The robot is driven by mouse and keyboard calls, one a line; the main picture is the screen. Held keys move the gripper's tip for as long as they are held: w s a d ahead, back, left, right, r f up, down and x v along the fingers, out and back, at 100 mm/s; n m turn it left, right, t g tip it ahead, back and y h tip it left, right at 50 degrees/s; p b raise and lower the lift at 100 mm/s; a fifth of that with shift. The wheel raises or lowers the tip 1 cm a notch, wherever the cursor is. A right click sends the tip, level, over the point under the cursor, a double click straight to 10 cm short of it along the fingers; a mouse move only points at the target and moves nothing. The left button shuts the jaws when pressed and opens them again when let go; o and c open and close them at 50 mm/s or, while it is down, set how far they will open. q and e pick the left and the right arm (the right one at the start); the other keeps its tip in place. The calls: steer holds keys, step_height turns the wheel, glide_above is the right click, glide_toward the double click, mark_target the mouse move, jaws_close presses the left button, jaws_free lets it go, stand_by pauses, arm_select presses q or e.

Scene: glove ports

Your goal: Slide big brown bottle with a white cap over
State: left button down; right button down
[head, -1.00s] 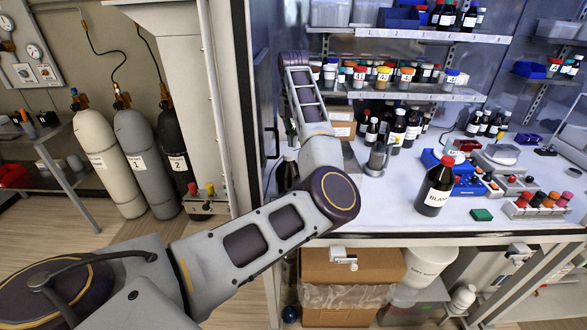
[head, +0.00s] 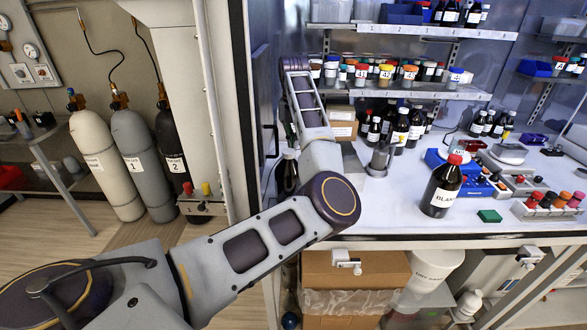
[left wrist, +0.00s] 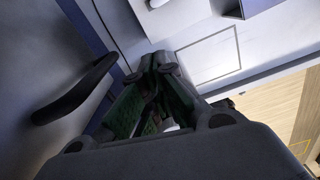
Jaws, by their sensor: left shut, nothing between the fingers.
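A big dark brown bottle (head: 287,180) with a whitish cap stands at the left end of the white worktop, just left of my left arm. My forearm hides part of its right side. My left gripper (left wrist: 157,66) shows in the left wrist view, with dark fingers and green pads. It is shut and empty, beside a grey wall panel with a black handle (left wrist: 75,92). In the head view my left arm rises past the bottle, and the fingers cannot be made out. The bottle is not recognisable in the left wrist view. My right gripper is not in view.
A red-capped brown bottle (head: 440,189) stands on the worktop (head: 375,215) at right, with a green block (head: 489,216) beside it. Smaller bottles (head: 400,128) and a cardboard box (head: 342,124) stand behind. A cabinet post (head: 245,110) borders the left. The front middle worktop is clear.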

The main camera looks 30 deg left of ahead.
arm_select(q)
step_height(320, 180, down, 10)
stand_by(1.2)
stand_by(0.4)
